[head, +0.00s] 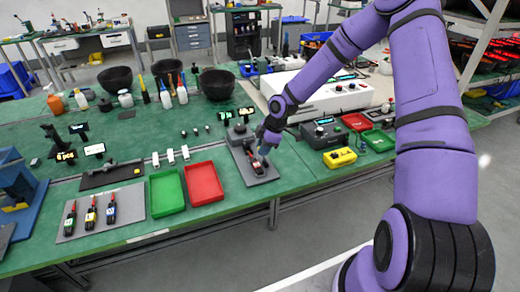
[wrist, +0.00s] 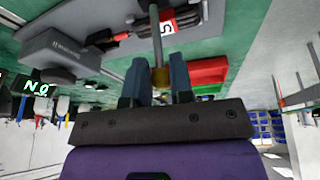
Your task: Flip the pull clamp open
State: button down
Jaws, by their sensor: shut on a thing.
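The pull clamp shows in the wrist view as a thin metal rod (wrist: 156,40) with a brass-coloured end between my fingers. My gripper (wrist: 155,82) is shut on this rod end. In the head view my gripper (head: 263,150) is low over the grey fixture plate (head: 262,180) at the bench's front edge, and hides most of the clamp. A red and black device with a white label marked 5 (wrist: 168,27) lies on the plate beside the rod. The clamp's base is hidden.
A grey box with a knob (wrist: 62,55) stands on the plate. A red tray (head: 203,183) and a green tray (head: 167,192) lie left of the plate. A yellow case (head: 340,157) and a dark meter (head: 325,132) stand to the right.

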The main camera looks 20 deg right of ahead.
jog(key=d+y, duration=0.1)
jog(key=y, duration=0.1)
jog(key=d+y, duration=0.2)
jog(key=shift+d+f+y, duration=0.15)
jog(key=shift+y, duration=0.25)
jog(key=shift+d+f+m+y, duration=0.25)
jog(key=shift+d+y, duration=0.4)
jog(key=shift+y, duration=0.4)
jog(key=shift+d+f+m+y, duration=0.15)
jog(key=shift+d+f+y, duration=0.35)
jog(key=shift+y, duration=0.55)
jog(key=shift+d+r, duration=0.1)
jog(key=shift+d, duration=0.05)
jog(key=c, duration=1.1)
grip_release()
jog(key=v, duration=1)
jog(key=shift+s+d, duration=0.15)
jog(key=shift+d, duration=0.25)
